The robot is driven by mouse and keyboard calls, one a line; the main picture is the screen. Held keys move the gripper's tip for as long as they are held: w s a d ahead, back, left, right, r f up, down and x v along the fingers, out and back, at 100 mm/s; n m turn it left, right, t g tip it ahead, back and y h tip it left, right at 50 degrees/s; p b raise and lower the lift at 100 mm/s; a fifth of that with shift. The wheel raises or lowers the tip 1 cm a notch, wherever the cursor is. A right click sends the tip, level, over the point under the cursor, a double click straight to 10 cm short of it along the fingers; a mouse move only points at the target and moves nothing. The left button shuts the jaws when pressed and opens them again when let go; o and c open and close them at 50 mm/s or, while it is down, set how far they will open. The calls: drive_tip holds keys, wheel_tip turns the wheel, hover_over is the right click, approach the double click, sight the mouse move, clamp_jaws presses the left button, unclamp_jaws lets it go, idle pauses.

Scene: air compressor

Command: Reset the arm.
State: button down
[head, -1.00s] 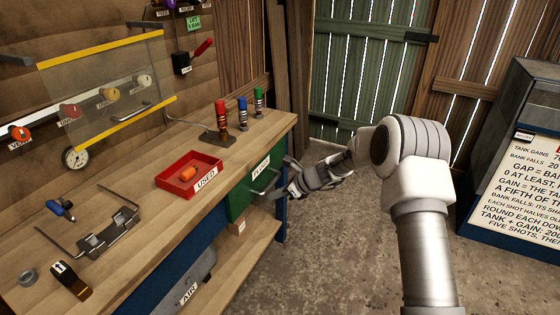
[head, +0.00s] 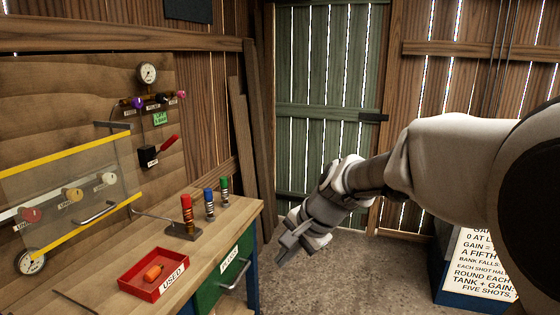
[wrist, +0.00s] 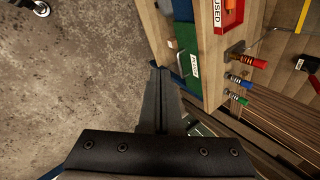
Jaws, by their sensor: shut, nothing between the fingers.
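My arm reaches in from the right of the head view. My gripper (head: 283,252) hangs over the floor just right of the workbench's green drawer (head: 222,285). It is apart from the bench and points down and left. In the wrist view my gripper (wrist: 160,72) shows its dark fingers closed together with nothing between them. The green drawer's label side (wrist: 190,62) lies just right of the fingers there.
The workbench (head: 232,222) carries a red USED tray (head: 150,290) with an orange piece, and red, blue and green cylinders (head: 209,200). A clear yellow-edged guard (head: 75,190) stands behind. A sign stand (head: 482,265) is at right. Concrete floor (head: 370,270) between is free.

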drive_tip(key=s+d+r+n+h+p, duration=0.1)
drive_tip(key=s+d+r+n, duration=0.1)
drive_tip(key=s, duration=0.5)
drive_tip(key=s+d+r+n+t+h+p, duration=0.1)
drive_tip(key=s+d+r+n+h, duration=0.1)
drive_tip(key=s+d, duration=0.4)
drive_tip(key=s+d+r+n+t+h+p, duration=0.1)
drive_tip(key=s+d+r+n, duration=0.2)
drive_tip(key=s, duration=0.5)
drive_tip(key=shift+s+d+r+n+h, duration=0.2)
drive_tip(key=shift+s+d+n+h, duration=0.2)
drive_tip(key=shift+d+n, duration=0.6)
